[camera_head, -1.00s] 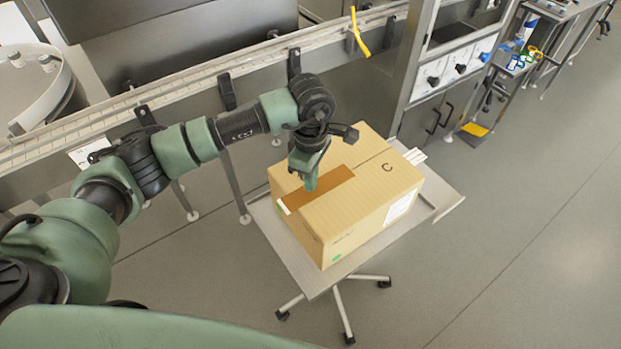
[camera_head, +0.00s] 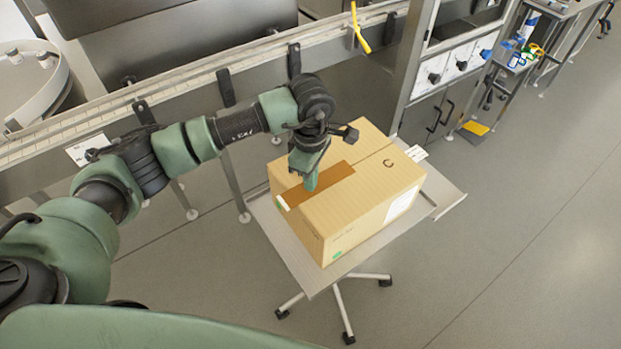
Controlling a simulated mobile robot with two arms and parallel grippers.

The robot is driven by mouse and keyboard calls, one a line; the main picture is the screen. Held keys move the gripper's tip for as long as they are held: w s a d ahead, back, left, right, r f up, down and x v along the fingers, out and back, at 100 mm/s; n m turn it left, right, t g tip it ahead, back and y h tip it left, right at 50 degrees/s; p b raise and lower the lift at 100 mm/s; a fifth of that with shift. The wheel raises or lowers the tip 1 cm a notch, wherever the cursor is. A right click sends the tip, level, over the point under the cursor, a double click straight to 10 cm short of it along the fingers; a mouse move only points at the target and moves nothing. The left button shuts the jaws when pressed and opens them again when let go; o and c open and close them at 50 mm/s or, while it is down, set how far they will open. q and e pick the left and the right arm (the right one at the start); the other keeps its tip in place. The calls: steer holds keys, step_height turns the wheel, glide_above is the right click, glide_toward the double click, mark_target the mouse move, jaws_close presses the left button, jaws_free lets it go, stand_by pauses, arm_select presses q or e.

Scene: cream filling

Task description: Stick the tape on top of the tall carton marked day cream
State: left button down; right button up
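A cardboard carton (camera_head: 375,195) stands on a small wheeled table (camera_head: 290,247). A letter C shows on its top; I cannot read the other small print on its side. A brown strip of tape (camera_head: 320,186) lies along the top seam at the carton's left part, with a pale end near the left edge. My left gripper (camera_head: 311,186) points down at the tape, its tip at or just above it. Its fingers appear close together, but the view does not show whether they are shut or hold anything. My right gripper is out of view.
A conveyor rail (camera_head: 190,79) runs behind the carton. A steel cabinet (camera_head: 440,105) stands behind to the right. A cart with small coloured items (camera_head: 525,55) is at the far right. The floor (camera_head: 510,230) right of the table is clear.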

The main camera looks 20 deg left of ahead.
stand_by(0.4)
arm_select(q)
steer(key=shift+r+p, duration=1.2)
steer(key=shift+r, duration=1.75)
